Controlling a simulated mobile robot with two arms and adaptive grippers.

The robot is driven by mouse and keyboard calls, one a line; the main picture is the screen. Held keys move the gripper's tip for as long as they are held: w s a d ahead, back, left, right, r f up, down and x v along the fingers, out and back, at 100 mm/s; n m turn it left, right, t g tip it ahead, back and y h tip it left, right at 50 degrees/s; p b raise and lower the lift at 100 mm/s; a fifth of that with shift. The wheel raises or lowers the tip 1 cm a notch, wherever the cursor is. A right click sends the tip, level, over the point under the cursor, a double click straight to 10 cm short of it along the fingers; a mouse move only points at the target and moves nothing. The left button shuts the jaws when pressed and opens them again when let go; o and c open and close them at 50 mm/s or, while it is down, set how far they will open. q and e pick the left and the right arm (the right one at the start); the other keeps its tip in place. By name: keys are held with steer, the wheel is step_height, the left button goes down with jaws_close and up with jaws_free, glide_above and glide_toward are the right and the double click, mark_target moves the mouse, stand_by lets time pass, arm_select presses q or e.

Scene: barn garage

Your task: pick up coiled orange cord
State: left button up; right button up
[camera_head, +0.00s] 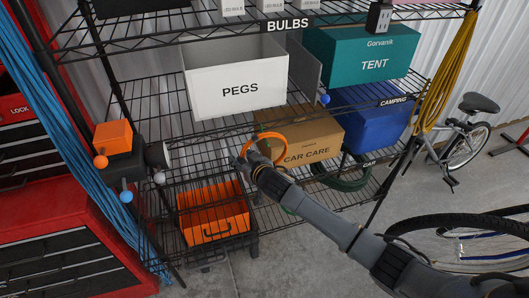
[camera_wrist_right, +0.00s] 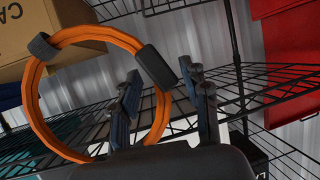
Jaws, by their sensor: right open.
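The coiled orange cord (camera_head: 257,136) is a ring in front of the car care box in the head view. In the right wrist view the orange cord (camera_wrist_right: 38,122) fills the left half, with a grey strap at its upper left and a black sleeve at its upper right. My right gripper (camera_head: 246,160) is at the ring's lower left in the head view. In the wrist view my right gripper (camera_wrist_right: 163,100) is open, and the ring's right side shows between its two fingers. I cannot tell whether they touch it. My left gripper is not in view.
The car care box (camera_head: 312,149) stands on the wire shelf behind the cord. A white pegs bin (camera_head: 238,75) is on the shelf above. An orange crate (camera_head: 213,211) sits lower left. A green hose (camera_head: 345,180) hangs to the right. A bicycle wheel (camera_head: 470,235) is at lower right.

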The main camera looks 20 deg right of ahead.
jaws_close()
steer(key=shift+r, duration=0.1)
